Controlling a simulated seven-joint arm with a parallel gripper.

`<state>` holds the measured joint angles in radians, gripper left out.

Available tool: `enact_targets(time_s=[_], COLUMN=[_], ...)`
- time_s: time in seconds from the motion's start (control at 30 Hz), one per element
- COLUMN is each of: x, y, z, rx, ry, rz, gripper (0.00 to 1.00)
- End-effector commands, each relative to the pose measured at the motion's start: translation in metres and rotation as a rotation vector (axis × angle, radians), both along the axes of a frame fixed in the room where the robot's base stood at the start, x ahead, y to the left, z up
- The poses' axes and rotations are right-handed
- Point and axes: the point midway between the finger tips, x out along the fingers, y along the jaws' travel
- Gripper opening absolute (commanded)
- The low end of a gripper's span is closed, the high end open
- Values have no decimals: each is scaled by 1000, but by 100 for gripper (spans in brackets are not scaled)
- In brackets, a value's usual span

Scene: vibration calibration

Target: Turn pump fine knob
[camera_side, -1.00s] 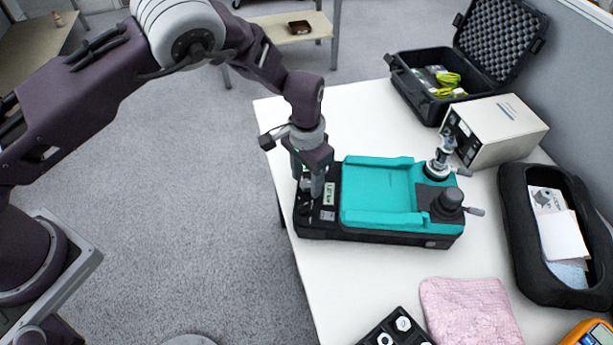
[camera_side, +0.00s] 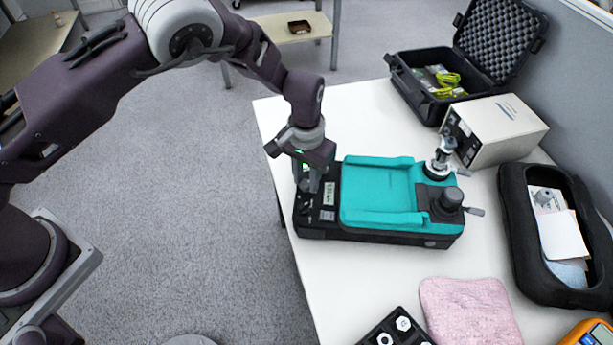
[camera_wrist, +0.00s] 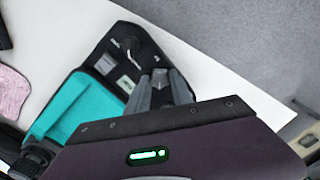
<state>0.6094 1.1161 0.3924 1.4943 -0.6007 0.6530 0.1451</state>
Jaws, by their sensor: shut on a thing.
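The pump is a teal and black unit (camera_side: 385,200) on the white table, with a black control panel at its left end. It also shows in the wrist view (camera_wrist: 88,108). My gripper (camera_side: 309,190) points down at the far part of this panel, beside the small lit display (camera_side: 329,192). In the wrist view its two grey fingers (camera_wrist: 159,78) come together on the panel, shut on the fine knob, which they hide. Another black knob (camera_wrist: 132,45) on the panel stands clear of the fingers.
A grey box (camera_side: 495,130), an open black case (camera_side: 435,85) and a black tray with papers (camera_side: 540,285) stand to the right. A pink cloth (camera_side: 470,312) and a black block with hex pieces (camera_side: 397,330) lie in front. Posts rise from the pump's right end (camera_side: 451,198).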

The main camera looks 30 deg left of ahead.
Motion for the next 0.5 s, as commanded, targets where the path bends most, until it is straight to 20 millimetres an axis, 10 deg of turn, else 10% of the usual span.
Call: enact_targets(time_s=[0.5], x=[0], y=[0], z=[1], rx=[-1], ry=[-1], rz=[331], gripper=[0])
